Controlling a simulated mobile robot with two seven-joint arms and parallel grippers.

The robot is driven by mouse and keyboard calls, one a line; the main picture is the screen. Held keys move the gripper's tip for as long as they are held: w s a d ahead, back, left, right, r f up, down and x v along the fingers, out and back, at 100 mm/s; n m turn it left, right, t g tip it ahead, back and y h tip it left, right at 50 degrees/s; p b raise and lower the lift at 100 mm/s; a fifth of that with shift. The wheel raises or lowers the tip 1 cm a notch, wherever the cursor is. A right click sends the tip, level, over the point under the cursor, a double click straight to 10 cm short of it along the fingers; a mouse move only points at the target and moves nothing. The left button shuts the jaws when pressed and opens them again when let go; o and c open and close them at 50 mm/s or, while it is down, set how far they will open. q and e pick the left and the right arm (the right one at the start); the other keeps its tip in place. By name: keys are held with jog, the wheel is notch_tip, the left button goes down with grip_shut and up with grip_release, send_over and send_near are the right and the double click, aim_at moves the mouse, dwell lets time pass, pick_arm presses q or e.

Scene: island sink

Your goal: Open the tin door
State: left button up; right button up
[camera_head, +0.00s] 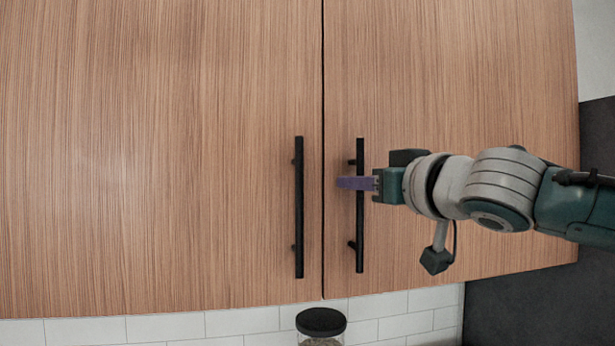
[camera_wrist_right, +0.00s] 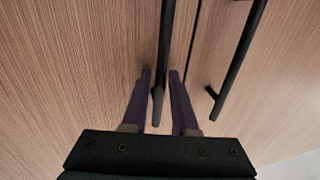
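Two wood-grain cabinet doors meet at a dark vertical seam: the left door (camera_head: 150,150) and the right door (camera_head: 450,80). Both look closed. Neither is visibly marked as tin. The right door has a black bar handle (camera_head: 360,240), and the left door has a similar one (camera_head: 299,210). My right gripper (camera_head: 356,183) reaches in from the right, at the right handle's middle. In the right wrist view its purple fingers (camera_wrist_right: 160,72) lie on either side of a black bar (camera_wrist_right: 166,30), apart, with a visible gap. My left gripper is not in view.
A second black handle (camera_wrist_right: 240,55) runs close beside the fingers in the wrist view. Below the doors are white wall tiles (camera_head: 240,320) and a jar with a black lid (camera_head: 321,321). A dark panel (camera_head: 530,290) stands at the lower right.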

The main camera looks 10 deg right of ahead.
grip_shut()
dwell(1.4)
